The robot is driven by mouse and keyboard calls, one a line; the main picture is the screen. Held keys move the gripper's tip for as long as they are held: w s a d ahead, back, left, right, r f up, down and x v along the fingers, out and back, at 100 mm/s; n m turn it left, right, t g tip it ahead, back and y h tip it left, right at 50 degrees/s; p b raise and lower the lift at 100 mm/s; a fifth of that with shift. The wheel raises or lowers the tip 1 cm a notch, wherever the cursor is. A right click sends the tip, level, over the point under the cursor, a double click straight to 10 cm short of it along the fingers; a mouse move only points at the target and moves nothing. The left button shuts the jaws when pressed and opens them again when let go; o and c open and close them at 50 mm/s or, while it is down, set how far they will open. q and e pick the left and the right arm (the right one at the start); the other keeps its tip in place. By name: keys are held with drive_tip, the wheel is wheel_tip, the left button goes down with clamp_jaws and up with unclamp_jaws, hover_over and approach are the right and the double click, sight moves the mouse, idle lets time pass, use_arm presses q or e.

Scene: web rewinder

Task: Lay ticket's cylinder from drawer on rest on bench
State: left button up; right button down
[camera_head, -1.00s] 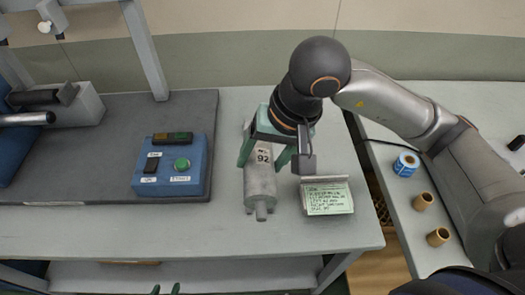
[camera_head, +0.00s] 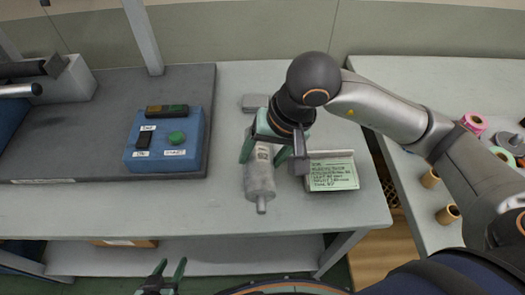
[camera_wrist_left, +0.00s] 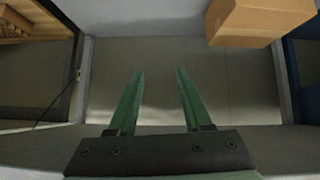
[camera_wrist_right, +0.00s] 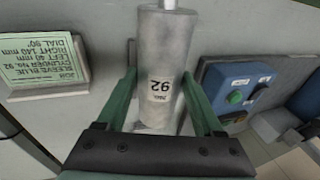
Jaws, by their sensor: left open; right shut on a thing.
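The grey cylinder (camera_head: 260,178), marked 92, is in my right gripper (camera_head: 272,152) above or on the front part of the bench. It lies lengthwise toward me, a thin shaft end pointing my way. In the right wrist view the cylinder (camera_wrist_right: 165,60) sits between the green fingers. I cannot tell whether it touches anything below. A grey block (camera_head: 255,102), possibly part of the rest, shows behind the gripper; the rest is otherwise hidden. The green ticket (camera_head: 331,172) stands right of the cylinder and names cylinder No. 92. My left gripper (camera_head: 167,272) is open and empty, low in front of the bench.
A blue control box (camera_head: 165,140) with a green button stands left on a dark mat (camera_head: 70,130). A side table (camera_head: 425,110) at right carries rolls and cores. A cardboard box (camera_wrist_left: 262,18) shows in the left wrist view. Bare bench lies front left.

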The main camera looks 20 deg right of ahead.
drive_tip(key=w, duration=0.2)
drive_tip(key=w+d+f, duration=0.1)
drive_tip(key=w, duration=0.1)
drive_tip(key=shift+f, duration=0.1)
drive_tip(key=f+b, duration=0.1)
drive_tip(key=w+f+b, duration=0.1)
drive_tip(key=f+b, duration=0.1)
drive_tip(key=shift+d, duration=0.2)
drive_tip(key=shift+f+b, duration=0.25)
drive_tip(key=shift+b, duration=0.3)
drive_tip(key=shift+f+b, duration=0.5)
drive_tip(key=shift+b, duration=0.1)
drive_tip(key=shift+f, duration=0.2)
drive_tip(key=shift+c, duration=1.2)
unclamp_jaws()
use_arm(q)
drive_tip(key=shift+d+f, duration=0.2)
drive_tip(key=shift+f, duration=0.8)
drive_tip(key=shift+d+f, duration=0.2)
drive_tip(key=shift+f, duration=0.8)
use_arm(e)
drive_tip(key=shift+o, duration=1.2)
drive_tip(key=shift+s+f, duration=0.1)
drive_tip(key=shift+f, duration=0.05)
